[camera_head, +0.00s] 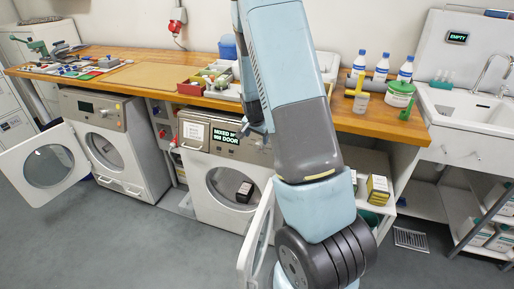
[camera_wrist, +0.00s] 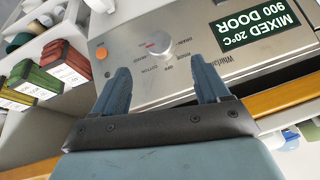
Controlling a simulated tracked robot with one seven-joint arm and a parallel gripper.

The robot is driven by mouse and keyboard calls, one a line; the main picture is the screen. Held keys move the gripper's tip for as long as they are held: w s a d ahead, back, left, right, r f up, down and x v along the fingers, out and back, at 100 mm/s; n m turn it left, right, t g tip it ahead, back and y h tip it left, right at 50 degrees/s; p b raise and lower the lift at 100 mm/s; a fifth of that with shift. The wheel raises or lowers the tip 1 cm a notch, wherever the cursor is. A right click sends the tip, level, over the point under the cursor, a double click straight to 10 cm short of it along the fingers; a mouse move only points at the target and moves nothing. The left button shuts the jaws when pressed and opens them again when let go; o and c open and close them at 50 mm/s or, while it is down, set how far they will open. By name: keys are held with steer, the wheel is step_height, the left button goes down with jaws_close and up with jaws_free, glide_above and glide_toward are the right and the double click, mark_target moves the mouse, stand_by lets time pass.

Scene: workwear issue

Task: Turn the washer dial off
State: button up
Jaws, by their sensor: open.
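The washer (camera_head: 210,160) is the middle front-loader under the wooden counter, with its round door open and a dark display reading MIXED and DOOR. In the wrist view its grey panel shows the round silver dial (camera_wrist: 159,43), with a small red mark on it and printed labels around it. Its exact setting is too small to read. My gripper (camera_wrist: 160,64) is open and empty, its two blue fingers pointing at the panel on either side of the dial, apart from it. In the head view my arm hides the dial and most of the gripper.
An orange button (camera_wrist: 101,53) sits left of the dial, and the display (camera_wrist: 262,28) is to its right. Green and red boxes (camera_wrist: 62,62) stand at the left in the wrist view. The open washer door (camera_head: 257,235) hangs beside my arm. A second machine (camera_head: 105,140) stands left.

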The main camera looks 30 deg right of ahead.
mark_target(257, 147)
steer(key=x, duration=0.9)
steer(key=shift+f, duration=0.2)
steer(key=c, duration=1)
